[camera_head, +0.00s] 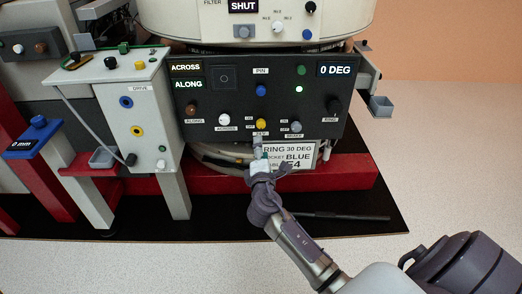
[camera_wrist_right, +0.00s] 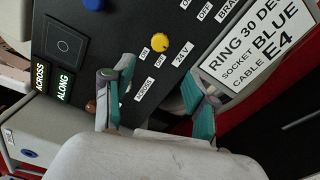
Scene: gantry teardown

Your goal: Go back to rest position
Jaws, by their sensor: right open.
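My right gripper (camera_head: 258,150) reaches up from the lower right to just below the front of the black control panel (camera_head: 230,75). In the right wrist view its two teal-padded fingers (camera_wrist_right: 160,95) are spread apart with nothing between them. Past the fingertips is the yellow 24V knob (camera_wrist_right: 159,41), which also shows in the head view (camera_head: 261,124). No contact between the fingers and the panel is clear. My left gripper is not in view.
A white sign (camera_head: 300,155) reading RING 30 DEG hangs below the panel, partly behind my right gripper. A red beam (camera_head: 345,172) runs behind it. A grey DRIVE box (camera_head: 138,110) stands left. The pale floor (camera_head: 450,150) at right is open.

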